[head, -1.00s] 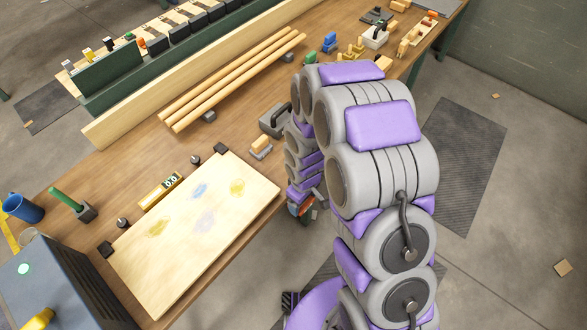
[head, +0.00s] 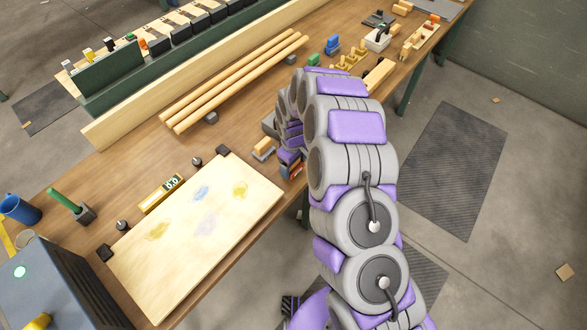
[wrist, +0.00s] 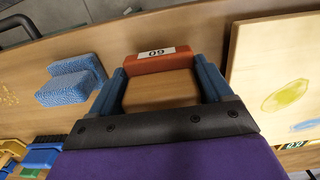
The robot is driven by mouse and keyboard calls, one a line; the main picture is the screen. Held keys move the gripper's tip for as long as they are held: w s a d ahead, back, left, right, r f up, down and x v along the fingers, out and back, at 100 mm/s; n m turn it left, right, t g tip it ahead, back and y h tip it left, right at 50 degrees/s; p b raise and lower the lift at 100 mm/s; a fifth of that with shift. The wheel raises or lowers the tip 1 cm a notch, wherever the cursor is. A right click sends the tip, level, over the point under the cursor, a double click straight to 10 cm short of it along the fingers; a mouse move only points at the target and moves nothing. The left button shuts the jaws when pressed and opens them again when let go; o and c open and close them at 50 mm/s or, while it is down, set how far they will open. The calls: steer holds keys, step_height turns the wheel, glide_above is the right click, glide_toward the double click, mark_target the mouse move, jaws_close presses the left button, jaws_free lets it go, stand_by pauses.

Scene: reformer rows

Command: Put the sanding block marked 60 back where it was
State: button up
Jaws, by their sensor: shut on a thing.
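The sanding block (wrist: 160,90), with a wooden body and an orange-red end carrying a white label that reads 60, is between the blue fingers of my gripper (wrist: 160,66) in the wrist view. The fingers are shut on its two sides. In the head view my gripper (head: 291,170) shows small at the bench's front edge, partly hidden by my arm, with a bit of orange-red at it. I cannot tell the block's height over the bench. A blue speckled block (wrist: 70,80) lies on the wood left of my gripper in the wrist view.
A paint-stained pale board (head: 195,230) lies left of my gripper. A tan-topped grey block (head: 263,149) sits close by on the bench. Long wooden rods (head: 235,80) lie behind. Blue and yellow items (wrist: 38,157) show at the wrist view's lower left.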

mark_target(295, 166)
steer(key=shift+w+a+f, duration=0.1)
steer(key=shift+w+a, duration=0.15)
steer(key=shift+w, duration=0.05)
steer(key=f, duration=0.1)
steer(key=d+f, duration=0.1)
steer(key=f, duration=0.1)
steer(key=shift+f+b, duration=0.2)
steer(key=shift+b, duration=0.15)
steer(key=shift+a, duration=0.15)
steer(key=o, duration=0.9)
steer(key=shift+a, duration=0.15)
steer(key=shift+d, duration=0.2)
steer(key=shift+r, duration=0.2)
step_height(295, 166, up, 12)
steer(key=shift+a+p, duration=0.1)
steer(key=shift+p, duration=0.7)
